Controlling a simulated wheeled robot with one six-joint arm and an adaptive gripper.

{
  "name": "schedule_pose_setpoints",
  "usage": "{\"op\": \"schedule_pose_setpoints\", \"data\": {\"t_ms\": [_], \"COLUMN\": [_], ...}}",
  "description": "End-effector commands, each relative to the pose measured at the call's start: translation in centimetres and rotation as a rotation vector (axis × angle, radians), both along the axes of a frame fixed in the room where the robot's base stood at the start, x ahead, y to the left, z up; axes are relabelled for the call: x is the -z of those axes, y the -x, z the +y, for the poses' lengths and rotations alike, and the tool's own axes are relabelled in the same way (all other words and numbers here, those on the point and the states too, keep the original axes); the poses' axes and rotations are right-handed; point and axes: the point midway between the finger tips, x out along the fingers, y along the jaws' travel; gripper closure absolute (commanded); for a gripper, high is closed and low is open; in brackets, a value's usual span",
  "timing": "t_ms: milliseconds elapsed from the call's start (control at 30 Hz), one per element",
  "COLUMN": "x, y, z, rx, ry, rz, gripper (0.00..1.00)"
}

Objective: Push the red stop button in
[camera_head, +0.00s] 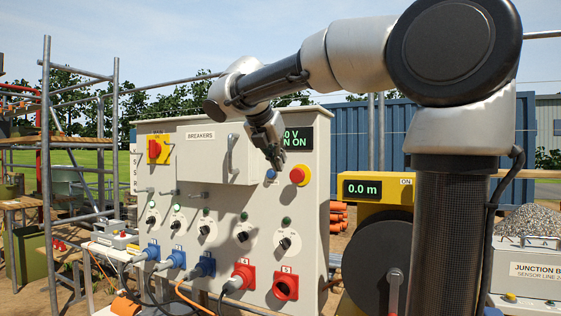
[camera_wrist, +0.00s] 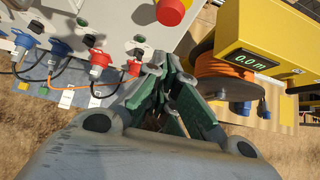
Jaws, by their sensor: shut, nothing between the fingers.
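The red stop button (camera_head: 298,175) is a round red mushroom head on a yellow collar, at the upper right of the grey panel's front (camera_head: 230,210). In the wrist view the red button (camera_wrist: 172,11) shows at the top edge, partly cut off. My gripper (camera_head: 277,166) is shut and empty, pointing down in front of the panel, just left of the red button in the head view. In the wrist view my gripper's fingertips (camera_wrist: 157,62) lie below the button, with a visible gap. A blue button (camera_head: 270,174) sits close to the fingertips in the head view.
The panel carries a red-yellow main switch (camera_head: 158,149), a breaker cover (camera_head: 207,155), several knobs and red and blue sockets with cables. A yellow cable reel (camera_head: 376,190) reading 0.0 m stands to its right. Scaffolding (camera_head: 47,170) stands at the left.

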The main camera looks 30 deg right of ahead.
Motion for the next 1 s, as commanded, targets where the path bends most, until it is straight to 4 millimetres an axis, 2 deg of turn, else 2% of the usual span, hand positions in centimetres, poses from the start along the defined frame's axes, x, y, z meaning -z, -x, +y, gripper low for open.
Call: {"op": "schedule_pose_setpoints", "data": {"t_ms": [367, 500, 633, 1000], "x": [5.5, 5.3, 5.3, 5.3], "y": [-3.4, -4.8, -5.5, -5.7], "z": [-4.6, -6.2, -7.0, -7.3], "rx": [0.003, 0.004, 0.001, -0.001], "ry": [0.0, 0.0, -0.001, 0.0], "rz": [0.002, -0.001, 0.001, -0.001], "gripper": [1.0, 1.0, 1.0, 1.0]}}
